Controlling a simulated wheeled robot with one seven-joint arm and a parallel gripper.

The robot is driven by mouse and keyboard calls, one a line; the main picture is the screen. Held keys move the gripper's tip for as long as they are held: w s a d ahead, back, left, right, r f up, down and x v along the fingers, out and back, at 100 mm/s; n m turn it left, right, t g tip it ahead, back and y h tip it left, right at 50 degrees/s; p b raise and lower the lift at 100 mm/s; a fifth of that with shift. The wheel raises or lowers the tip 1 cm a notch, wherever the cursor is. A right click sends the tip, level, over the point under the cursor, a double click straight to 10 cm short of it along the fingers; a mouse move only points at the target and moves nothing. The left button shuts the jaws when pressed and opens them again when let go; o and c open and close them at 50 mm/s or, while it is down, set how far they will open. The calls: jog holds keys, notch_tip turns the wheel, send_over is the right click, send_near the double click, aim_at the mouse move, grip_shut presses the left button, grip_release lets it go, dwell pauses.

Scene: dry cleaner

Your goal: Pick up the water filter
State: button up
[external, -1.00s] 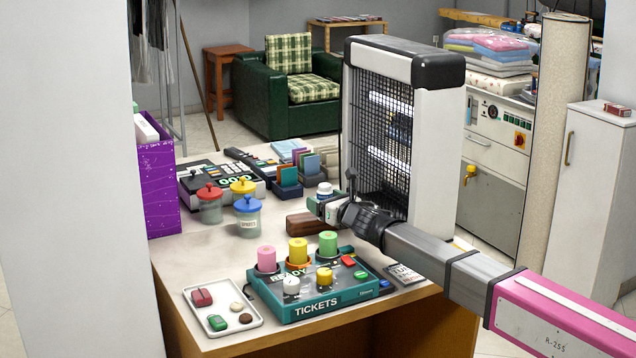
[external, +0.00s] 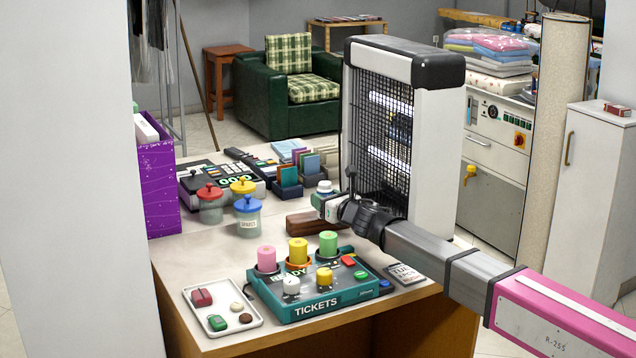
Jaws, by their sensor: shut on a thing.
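The water filter appears to be the small white-capped piece (external: 325,187) at the end of my arm, in front of the heater. My gripper (external: 323,203) is shut on it and holds it slightly above the counter. The lower part of the piece is mostly hidden by the gripper. A brown block (external: 306,224) lies on the counter just below the gripper.
A tall heater (external: 425,150) stands close behind my gripper. Colour-lidded jars, including a blue-lidded one (external: 248,217), stand to the left. A teal tickets box (external: 318,302) with coloured rolls and a white tray (external: 246,325) are in front. Card holders (external: 288,190) stand behind.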

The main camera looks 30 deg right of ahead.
jog(key=shift+r, duration=4.55)
jog(key=shift+w, duration=0.25)
jog(key=shift+w+f, duration=0.4)
jog(key=shift+f, duration=1.2)
jog(key=shift+w+f, duration=0.45)
jog(key=shift+f, duration=1.1)
jog(key=shift+w+f, duration=0.4)
jog(key=shift+f, duration=1.2)
jog(key=shift+f, duration=0.15)
jog(key=o, duration=1.1)
jog(key=shift+c, duration=0.2)
